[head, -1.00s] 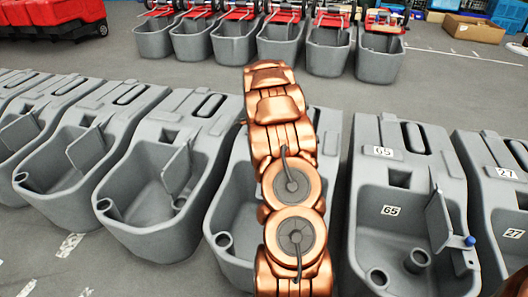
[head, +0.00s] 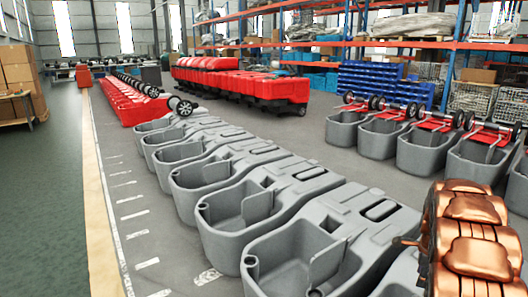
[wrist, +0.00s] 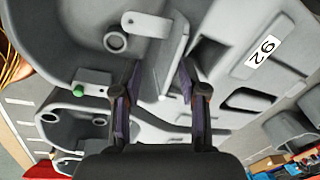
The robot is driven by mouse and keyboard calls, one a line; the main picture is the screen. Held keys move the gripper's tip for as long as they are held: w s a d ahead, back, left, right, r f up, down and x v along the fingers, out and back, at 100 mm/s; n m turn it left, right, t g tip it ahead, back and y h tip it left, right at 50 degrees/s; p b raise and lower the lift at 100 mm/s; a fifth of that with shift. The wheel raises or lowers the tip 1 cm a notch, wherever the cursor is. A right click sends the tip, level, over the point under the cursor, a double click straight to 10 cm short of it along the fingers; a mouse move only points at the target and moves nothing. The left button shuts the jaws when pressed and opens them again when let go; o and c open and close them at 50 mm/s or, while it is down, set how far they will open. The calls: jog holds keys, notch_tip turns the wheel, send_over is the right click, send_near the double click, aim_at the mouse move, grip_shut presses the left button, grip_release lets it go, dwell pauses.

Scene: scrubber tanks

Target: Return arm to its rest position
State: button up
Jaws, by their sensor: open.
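My copper-coloured arm (head: 470,240) stands at the lower right edge of the head view, folded upright beside the row of tanks. Its gripper end is not visible there. In the wrist view my gripper (wrist: 157,95) is open, its two dark fingers apart with nothing held between them. Behind the fingers is a grey scrubber tank (wrist: 215,65) with an inner flap (wrist: 172,55) and a number label (wrist: 263,56) that reads like 92 in this picture. Whether the fingers touch the tank cannot be told.
A row of grey tanks (head: 235,200) runs away to the left. More tanks with red frames (head: 425,150) stand at the right. Red machines (head: 240,85) and blue bins (head: 385,83) are farther back. The green floor (head: 50,200) at the left is clear.

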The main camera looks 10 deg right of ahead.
jog(key=s+a+r+n+g, duration=0.1)
jog(key=s+a+r+n, duration=0.25)
jog(key=a, duration=0.55)
jog(key=s+a+r+n+y, duration=0.1)
jog(key=s+a+r+n, duration=0.2)
jog(key=a+n, duration=0.35)
jog(key=s+a+r+n+g, duration=0.1)
jog(key=s+a+r+n, duration=0.25)
jog(key=a, duration=0.75)
jog(key=s+a+r+n+g, duration=0.1)
jog(key=s+a+n, duration=0.5)
jog(key=s+a, duration=0.3)
jog(key=s+a+r+n+g, duration=0.1)
jog(key=s+a+n, duration=0.55)
jog(key=s, duration=0.55)
notch_tip(320, 180, up, 25)
jog(key=t+p, duration=0.1)
jog(key=p, duration=2.2)
jog(key=shift+s+d+f, duration=0.2)
jog(key=shift+s, duration=0.25)
